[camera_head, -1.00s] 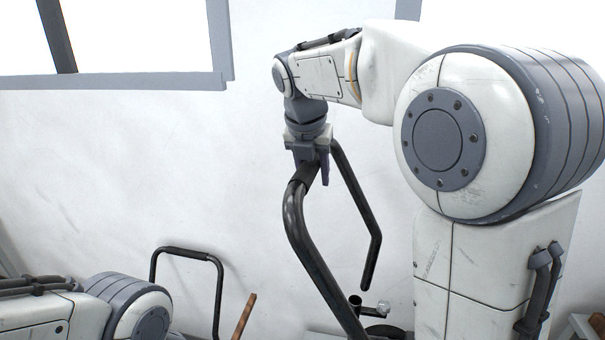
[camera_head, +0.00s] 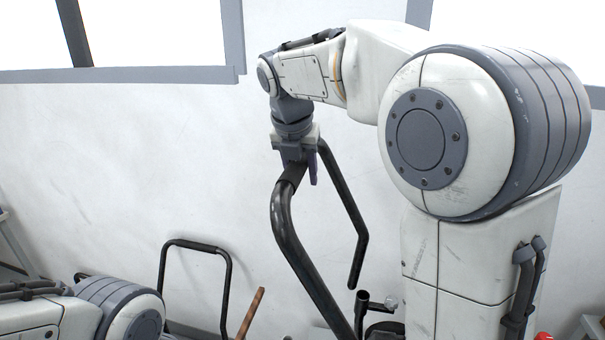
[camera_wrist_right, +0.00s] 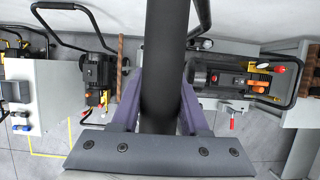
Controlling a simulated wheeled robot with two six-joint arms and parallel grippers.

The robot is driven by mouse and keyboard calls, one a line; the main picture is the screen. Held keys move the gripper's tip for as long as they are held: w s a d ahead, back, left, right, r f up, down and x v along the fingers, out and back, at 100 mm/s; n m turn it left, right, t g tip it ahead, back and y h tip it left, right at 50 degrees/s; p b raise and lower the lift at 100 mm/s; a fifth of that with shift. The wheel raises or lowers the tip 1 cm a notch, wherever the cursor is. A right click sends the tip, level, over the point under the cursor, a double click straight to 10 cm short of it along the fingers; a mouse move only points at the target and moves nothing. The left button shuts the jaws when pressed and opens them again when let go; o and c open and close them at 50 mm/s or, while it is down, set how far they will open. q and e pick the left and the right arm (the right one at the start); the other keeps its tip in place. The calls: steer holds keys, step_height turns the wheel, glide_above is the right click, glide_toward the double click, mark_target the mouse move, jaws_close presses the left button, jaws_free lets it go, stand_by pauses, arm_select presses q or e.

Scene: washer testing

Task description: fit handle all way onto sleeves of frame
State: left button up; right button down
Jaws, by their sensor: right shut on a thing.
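The handle (camera_head: 287,228) is a bent black tube with two legs hanging down. My right gripper (camera_head: 300,166) is shut on its top bar, high in front of the wall. In the right wrist view the tube (camera_wrist_right: 165,60) runs between the purple fingers. The right leg's free end (camera_head: 354,284) hangs just above and left of an upright black sleeve (camera_head: 361,300) of the frame, apart from it in the picture. A clear-looking knob (camera_head: 391,302) sits beside the sleeve. The left leg's lower end is cut off by the picture edge. My left gripper is out of view.
A machine with yellow and orange parts (camera_wrist_right: 235,78) lies below in the wrist view. Another machine (camera_wrist_right: 95,80) stands left of it, near a grey bench (camera_wrist_right: 45,85). Another black handle (camera_head: 194,245) and a brown bar (camera_head: 250,313) stand near the wall.

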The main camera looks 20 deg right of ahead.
steer(key=shift+d+f+b, duration=0.15)
steer(key=shift+f+b, duration=0.15)
steer(key=shift+s+d, duration=0.6)
steer(key=shift+d, duration=0.2)
steer(key=shift+s+d, duration=0.55)
steer(key=shift+d, duration=0.25)
stand_by(1.0)
steer(key=shift+a+f, duration=0.1)
steer(key=shift+h, duration=0.5)
steer(key=w+a+f, duration=0.2)
steer(key=a, duration=0.1)
steer(key=shift+w+f, duration=0.1)
steer(key=shift+f, duration=0.1)
